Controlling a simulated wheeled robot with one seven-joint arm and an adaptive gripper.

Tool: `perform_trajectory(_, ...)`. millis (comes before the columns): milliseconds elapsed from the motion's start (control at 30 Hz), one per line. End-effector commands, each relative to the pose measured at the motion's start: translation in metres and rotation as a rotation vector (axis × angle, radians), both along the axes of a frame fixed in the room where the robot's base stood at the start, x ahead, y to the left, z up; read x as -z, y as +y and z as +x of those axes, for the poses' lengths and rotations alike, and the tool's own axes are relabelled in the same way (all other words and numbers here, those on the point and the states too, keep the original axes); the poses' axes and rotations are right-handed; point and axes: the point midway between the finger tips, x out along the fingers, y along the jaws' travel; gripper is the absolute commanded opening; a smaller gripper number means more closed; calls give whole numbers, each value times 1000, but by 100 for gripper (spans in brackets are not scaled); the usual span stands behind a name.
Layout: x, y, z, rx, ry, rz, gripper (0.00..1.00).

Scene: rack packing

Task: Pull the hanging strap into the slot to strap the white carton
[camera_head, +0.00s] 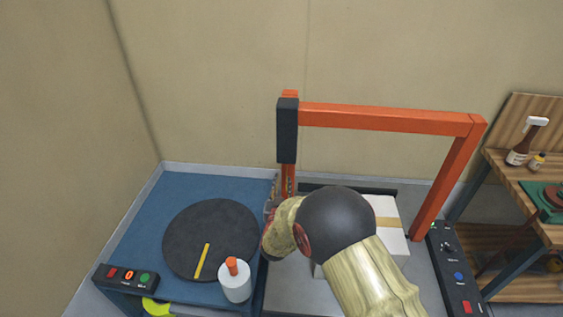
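The white carton (394,239) with a tan band across its top lies on the grey bed of the strapping machine. My arm's black joint and pale links cover its left and front parts. An orange arch (385,119) stands over the bed, with a black block (287,132) on its left post. Beside the lower left post is a small brownish patch; I cannot tell whether it is the hanging strap. The slot is not discernible. My arm reaches in from the lower right and bends left toward the foot of that post.
Left is a blue table (183,186) with a round black turntable (207,226), a yellow stick (202,261) and a white bottle (235,287) with an orange cap. Button panels (128,275) stand at left and right (457,268). A wooden shelf (520,176) holds bottles at right.

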Motion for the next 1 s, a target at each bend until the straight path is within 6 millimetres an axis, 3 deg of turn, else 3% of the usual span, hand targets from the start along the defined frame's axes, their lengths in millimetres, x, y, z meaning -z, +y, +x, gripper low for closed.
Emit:
perform_trajectory(133,-18,-6,1,21,-69,-19,22)
perform_trajectory(267,-18,-8,11,23,-74,-24,22)
perform_trajectory(700,-18,-9,71,21,-72,-24,22)
perform_trajectory(1000,-19,-9,78,20,-71,-23,22)
